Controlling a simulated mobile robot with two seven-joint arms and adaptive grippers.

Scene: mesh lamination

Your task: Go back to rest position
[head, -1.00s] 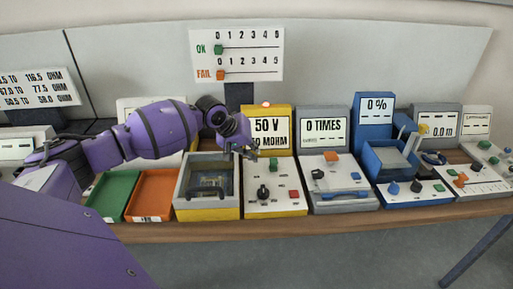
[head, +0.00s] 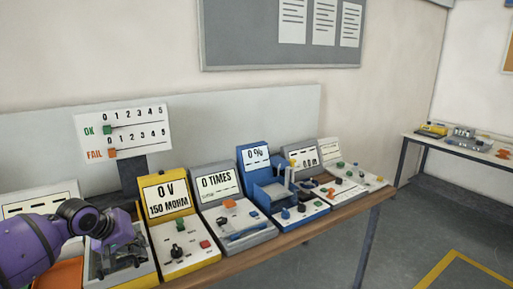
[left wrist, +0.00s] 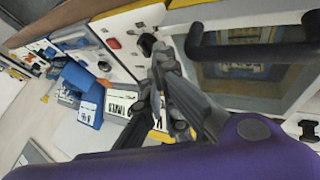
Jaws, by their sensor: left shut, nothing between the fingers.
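My left arm is purple and reaches in from the left of the head view. Its gripper (head: 132,246) is over the grey-and-yellow box (head: 148,278) at the left end of the visible row. In the left wrist view the dark fingers of my left gripper (left wrist: 160,62) are together with nothing between them. Their tips are near a black knob (left wrist: 147,43) on a white panel, and I cannot tell whether they touch it. My right gripper is in no view.
A yellow tester (head: 197,262) reads 0 V, 150 MOHM. A grey device (head: 235,222) reads 0 TIMES, and a blue one (head: 283,205) reads 0 %. A counter board (head: 124,130) stands behind. The floor (head: 400,245) at right is clear; another table (head: 450,148) stands farther off.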

